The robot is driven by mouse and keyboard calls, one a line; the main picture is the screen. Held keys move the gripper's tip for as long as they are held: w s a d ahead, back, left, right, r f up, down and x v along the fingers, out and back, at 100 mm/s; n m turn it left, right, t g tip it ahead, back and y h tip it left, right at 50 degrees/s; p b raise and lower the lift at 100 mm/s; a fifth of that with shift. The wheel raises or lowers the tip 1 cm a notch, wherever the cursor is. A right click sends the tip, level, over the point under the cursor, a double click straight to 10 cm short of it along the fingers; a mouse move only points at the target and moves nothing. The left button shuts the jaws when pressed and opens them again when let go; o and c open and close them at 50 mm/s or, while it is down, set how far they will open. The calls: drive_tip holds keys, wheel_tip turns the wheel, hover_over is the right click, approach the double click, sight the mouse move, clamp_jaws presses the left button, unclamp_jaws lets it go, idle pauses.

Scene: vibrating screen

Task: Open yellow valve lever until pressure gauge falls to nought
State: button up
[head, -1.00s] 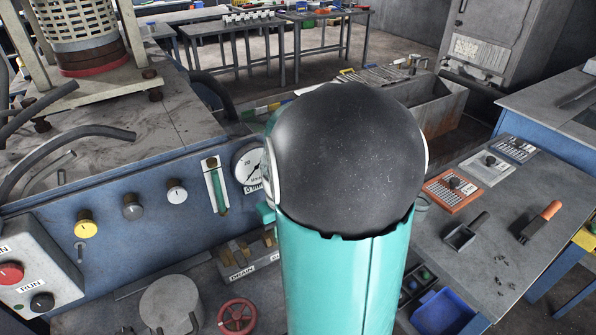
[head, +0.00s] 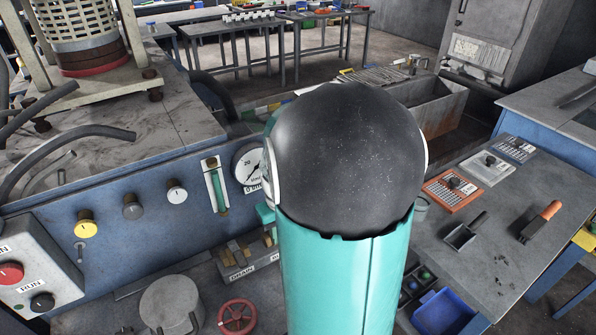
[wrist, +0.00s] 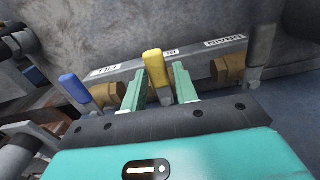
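The yellow valve lever (wrist: 155,70) stands up between the two green fingers of my gripper (wrist: 159,86) in the wrist view. The fingers are open, one on each side of the lever, with a gap visible to the right finger. The left finger is very close to the lever; I cannot tell if it touches. In the head view my own arm hides the yellow lever and most of the gripper. The pressure gauge (head: 247,168) is a white dial on the blue panel, partly covered by my arm. Its needle is too small to read exactly.
A blue lever (wrist: 74,88) stands left of the yellow one and a grey lever (wrist: 263,45) right of it. Brass fittings (wrist: 228,69) sit close by on the labelled valve block (head: 233,271). A red handwheel (head: 237,317) lies in front of the block.

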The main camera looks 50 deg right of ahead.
drive_tip(key=shift+r, duration=0.15)
drive_tip(key=shift+r, duration=2.9)
drive_tip(key=o, duration=0.3)
wheel_tip(320, 180, up, 6)
